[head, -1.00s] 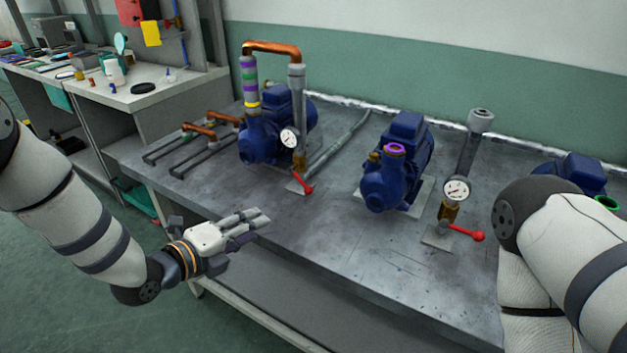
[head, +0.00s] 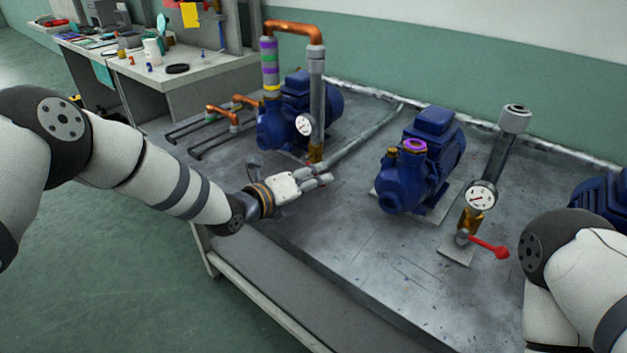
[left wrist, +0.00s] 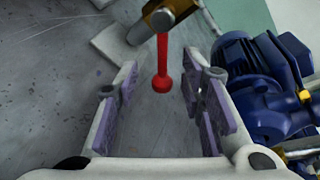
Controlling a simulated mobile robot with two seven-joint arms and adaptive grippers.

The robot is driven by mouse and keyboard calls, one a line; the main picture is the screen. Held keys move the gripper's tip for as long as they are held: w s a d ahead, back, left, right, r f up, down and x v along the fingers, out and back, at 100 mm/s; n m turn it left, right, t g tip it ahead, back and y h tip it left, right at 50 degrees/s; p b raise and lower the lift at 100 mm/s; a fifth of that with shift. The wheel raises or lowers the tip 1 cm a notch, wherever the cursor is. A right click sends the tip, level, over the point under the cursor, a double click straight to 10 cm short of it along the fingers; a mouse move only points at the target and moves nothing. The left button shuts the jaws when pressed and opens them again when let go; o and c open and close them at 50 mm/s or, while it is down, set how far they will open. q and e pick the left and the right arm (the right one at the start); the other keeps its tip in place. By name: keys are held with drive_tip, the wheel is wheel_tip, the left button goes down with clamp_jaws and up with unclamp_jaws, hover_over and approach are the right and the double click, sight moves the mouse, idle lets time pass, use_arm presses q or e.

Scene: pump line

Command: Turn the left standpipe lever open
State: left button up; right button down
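The left standpipe (head: 317,95) stands beside the left blue pump, with a gauge (head: 305,125) and a brass valve (head: 316,153) at its foot. Its red lever is hidden behind my left gripper (head: 322,180) in the head view. In the left wrist view the red lever (left wrist: 162,62) hangs from the brass valve (left wrist: 168,14), its round knob toward me. My left gripper shows there (left wrist: 162,95) open, with the knob lined up between its padded fingers, no contact seen. My right arm is at the lower right; its gripper is out of frame.
The left blue pump (head: 300,105) is close to my left gripper, and it also shows in the left wrist view (left wrist: 268,90). A middle pump (head: 425,160) and the right standpipe (head: 500,150) with its red lever (head: 488,246) stand farther right. The bench front is clear.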

use_arm(q)
drive_tip(key=shift+w+d, duration=0.15)
drive_tip(key=shift+w, duration=0.1)
clamp_jaws()
